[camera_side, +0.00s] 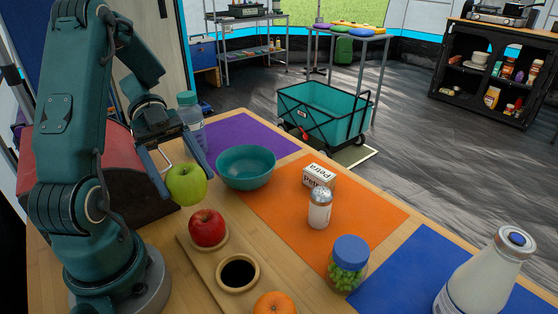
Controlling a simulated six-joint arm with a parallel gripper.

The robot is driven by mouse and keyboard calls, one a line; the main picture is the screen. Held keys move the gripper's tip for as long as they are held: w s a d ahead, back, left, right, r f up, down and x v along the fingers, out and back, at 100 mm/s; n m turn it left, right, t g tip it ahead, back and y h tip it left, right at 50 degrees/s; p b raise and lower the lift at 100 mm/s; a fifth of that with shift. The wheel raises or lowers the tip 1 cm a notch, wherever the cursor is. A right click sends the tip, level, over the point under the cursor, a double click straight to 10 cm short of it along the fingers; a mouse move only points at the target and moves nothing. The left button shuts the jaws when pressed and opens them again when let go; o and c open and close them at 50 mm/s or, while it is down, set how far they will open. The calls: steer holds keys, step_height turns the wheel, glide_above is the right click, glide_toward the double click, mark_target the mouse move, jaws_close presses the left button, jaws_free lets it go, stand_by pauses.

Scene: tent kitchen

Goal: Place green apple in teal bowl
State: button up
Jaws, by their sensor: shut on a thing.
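The green apple (187,184) is held up above the table's left side. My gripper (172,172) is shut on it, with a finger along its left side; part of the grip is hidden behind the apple. The teal bowl (246,168) stands upright on the table just right of the apple, at the edge of the purple mat. The inside of the bowl that shows looks empty. The apple and the bowl appear apart.
A red apple (208,228), a dark sauce cup (238,273) and an orange (274,304) are in front. A bottle (190,118) stands behind my gripper. A small box (318,178), shaker (320,209), jar (348,262) and white bottle (484,274) stand to the right.

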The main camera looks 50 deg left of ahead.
steer(key=shift+w+a, duration=0.2)
steer(key=shift+a, duration=0.15)
steer(key=w+a+n+t+y, duration=0.2)
steer(key=w+n+t, duration=0.5)
steer(key=w, duration=0.3)
steer(key=shift+w+a+f+t, duration=0.25)
steer(key=shift+f+t, duration=0.05)
steer(key=w+a+r+n+t+y, duration=0.1)
steer(key=w, duration=0.1)
steer(key=w+a+r+n+t+y, duration=0.1)
steer(key=w+n+y, duration=0.1)
steer(key=w, duration=0.1)
steer(key=w+a+r+n+t+y, duration=0.1)
steer(key=w+r+n, duration=0.1)
steer(key=shift+w, duration=0.35)
steer(key=shift+d+f, duration=0.15)
steer(key=shift+f, duration=3.6)
steer(key=shift+f, duration=0.4)
steer(key=shift+f, duration=0.15)
